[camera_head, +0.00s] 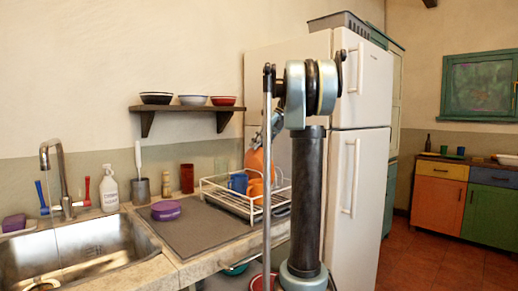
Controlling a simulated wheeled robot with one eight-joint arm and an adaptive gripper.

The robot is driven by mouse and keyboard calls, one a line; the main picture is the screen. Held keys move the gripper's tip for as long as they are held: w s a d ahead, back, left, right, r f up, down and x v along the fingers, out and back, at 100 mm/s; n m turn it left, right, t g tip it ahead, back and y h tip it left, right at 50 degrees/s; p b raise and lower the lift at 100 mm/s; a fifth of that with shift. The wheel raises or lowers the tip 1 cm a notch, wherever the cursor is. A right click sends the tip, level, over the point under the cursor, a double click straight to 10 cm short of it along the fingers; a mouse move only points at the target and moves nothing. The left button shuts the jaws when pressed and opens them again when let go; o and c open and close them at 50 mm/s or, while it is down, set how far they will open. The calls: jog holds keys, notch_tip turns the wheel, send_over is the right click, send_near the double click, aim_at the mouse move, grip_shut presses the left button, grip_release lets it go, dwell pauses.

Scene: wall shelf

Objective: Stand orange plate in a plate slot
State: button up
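The orange plate (258,161) is roughly upright above the back right part of the white wire dish rack (226,201). My gripper (259,146) is at the plate's upper edge, pointing down, and appears shut on it. My arm hides part of the gripper and the rack's right side. I cannot tell whether the plate's lower edge is in a slot or above it. A blue mug (238,183) and an orange mug (256,189) are in the rack, just below and in front of the plate.
The rack stands on a grey mat (200,228) between the sink (85,252) and the white fridge (362,170). A wall shelf (185,109) with several bowls is above. Bottles stand along the wall.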

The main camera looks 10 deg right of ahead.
jog(key=v, duration=0.7)
jog(key=shift+d+r, duration=0.1)
jog(key=shift+d, duration=0.05)
dwell(0.7)
